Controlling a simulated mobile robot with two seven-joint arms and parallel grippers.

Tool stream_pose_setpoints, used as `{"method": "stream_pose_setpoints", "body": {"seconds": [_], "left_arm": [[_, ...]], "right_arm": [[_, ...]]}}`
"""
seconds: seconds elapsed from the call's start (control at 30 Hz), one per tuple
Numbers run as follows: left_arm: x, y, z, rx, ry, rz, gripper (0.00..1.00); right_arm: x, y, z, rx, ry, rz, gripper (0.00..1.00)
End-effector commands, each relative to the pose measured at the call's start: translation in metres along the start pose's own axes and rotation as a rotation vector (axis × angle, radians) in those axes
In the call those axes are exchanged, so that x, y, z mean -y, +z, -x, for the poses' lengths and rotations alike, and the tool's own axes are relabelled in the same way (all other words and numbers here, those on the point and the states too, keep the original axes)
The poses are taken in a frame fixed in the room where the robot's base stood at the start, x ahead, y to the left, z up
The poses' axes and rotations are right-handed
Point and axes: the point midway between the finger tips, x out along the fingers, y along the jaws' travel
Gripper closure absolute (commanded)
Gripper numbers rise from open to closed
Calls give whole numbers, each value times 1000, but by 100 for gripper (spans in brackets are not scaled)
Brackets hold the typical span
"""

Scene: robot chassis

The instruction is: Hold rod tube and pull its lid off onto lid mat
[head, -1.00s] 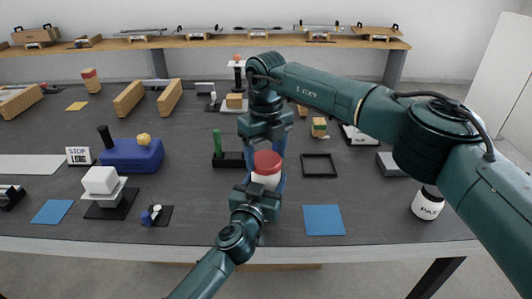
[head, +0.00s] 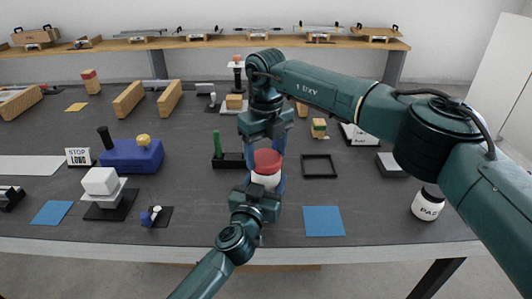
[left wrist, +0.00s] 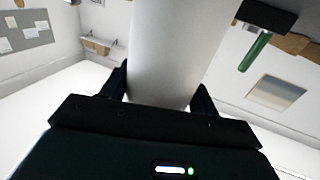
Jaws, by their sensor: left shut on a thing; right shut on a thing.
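The rod tube (head: 265,181) is white and stands upright in my left gripper (head: 266,186), whose fingers are shut on its sides. It also shows in the left wrist view as a wide pale cylinder (left wrist: 178,50) between the dark fingers (left wrist: 160,95). The red lid (head: 267,160) sits on top of the tube. My right gripper (head: 266,150) comes from above, its blue fingers shut on the lid's sides. A flat blue mat (head: 324,220) lies to the right of the tube, and another blue mat (head: 52,212) lies far left. I cannot tell which is the lid mat.
A black square frame (head: 319,166) lies right of the tube. A black holder with a green rod (head: 217,146) stands to its left. A white jar (head: 428,204) is near the right front edge. The table between the tube and the right blue mat is clear.

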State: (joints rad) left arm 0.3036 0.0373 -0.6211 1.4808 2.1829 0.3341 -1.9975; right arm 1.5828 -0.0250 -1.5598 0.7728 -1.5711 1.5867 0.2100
Motion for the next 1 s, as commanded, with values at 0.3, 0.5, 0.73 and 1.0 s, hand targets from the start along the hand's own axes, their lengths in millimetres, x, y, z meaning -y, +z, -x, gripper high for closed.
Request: {"method": "stream_pose_setpoints", "body": {"seconds": [0.3,0.5,0.73,1.0], "left_arm": [[0,0,0,1,-1,0,81],[0,1,0,1,-1,0,81],[0,1,0,1,-1,0,81],[0,0,0,1,-1,-1,81]], "right_arm": [[0,0,12,1,1,0,63],[0,0,17,0,1,0,63],[0,0,17,0,1,0,63],[0,1,36,3,-1,0,63]]}}
